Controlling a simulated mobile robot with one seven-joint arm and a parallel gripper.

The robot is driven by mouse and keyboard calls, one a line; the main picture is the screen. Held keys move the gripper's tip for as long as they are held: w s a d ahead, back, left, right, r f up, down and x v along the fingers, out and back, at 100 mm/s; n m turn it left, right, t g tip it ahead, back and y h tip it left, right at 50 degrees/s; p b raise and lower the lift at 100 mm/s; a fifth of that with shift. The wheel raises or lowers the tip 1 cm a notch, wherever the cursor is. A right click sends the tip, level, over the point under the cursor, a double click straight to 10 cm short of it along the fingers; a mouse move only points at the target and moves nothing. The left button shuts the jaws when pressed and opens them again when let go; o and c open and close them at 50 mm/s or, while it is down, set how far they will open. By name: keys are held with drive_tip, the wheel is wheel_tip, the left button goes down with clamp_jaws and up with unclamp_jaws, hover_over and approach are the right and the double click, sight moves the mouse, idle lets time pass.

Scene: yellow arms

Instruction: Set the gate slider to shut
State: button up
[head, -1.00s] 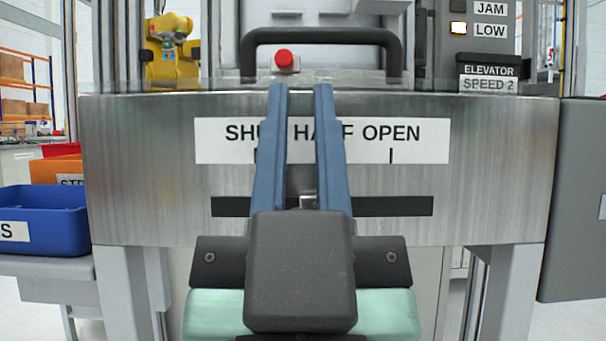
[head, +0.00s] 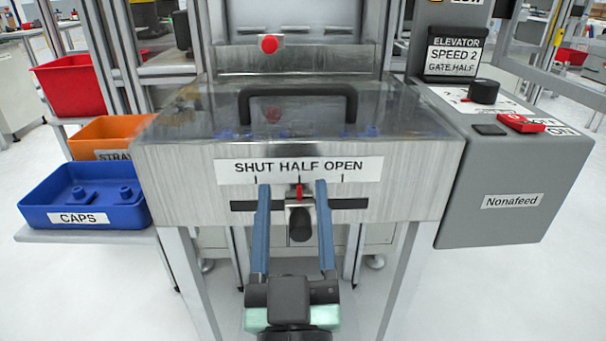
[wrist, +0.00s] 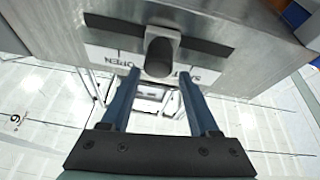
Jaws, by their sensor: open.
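The gate slider has a dark knob (head: 300,224) under a red pointer (head: 299,198) in a black slot on the metal front. The pointer stands at the HALF mark of the label (head: 230,172) reading SHUT, HALF, OPEN; SHUT is at the left. My gripper (head: 293,186) is open, its blue fingers on either side of the knob as the head camera sees it. In the wrist view, the knob (wrist: 159,57) lies ahead, between the fingertips (wrist: 159,74), with gaps at both sides. I cannot tell whether the fingertips reach around it.
A small display (head: 452,61) reads ELEVATOR, SPEED 2, GATE HALF. A grey control box (head: 500,215) juts out at the right. A black handle (head: 298,92) is on top of the machine. Red (head: 70,88), orange (head: 88,137) and blue (head: 80,217) bins stand at the left.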

drive_tip(key=s+g+p, duration=0.1)
drive_tip(key=p, duration=0.3)
drive_tip(key=n+g+p, duration=0.2)
drive_tip(key=g+p, duration=0.2)
drive_tip(key=p, duration=1.2)
approach(301, 236)
drive_tip(key=w, duration=1.1)
drive_tip(key=shift+w+f, duration=0.1)
drive_tip(key=shift+w, duration=0.3)
drive_tip(key=shift+c, duration=0.3)
clamp_jaws()
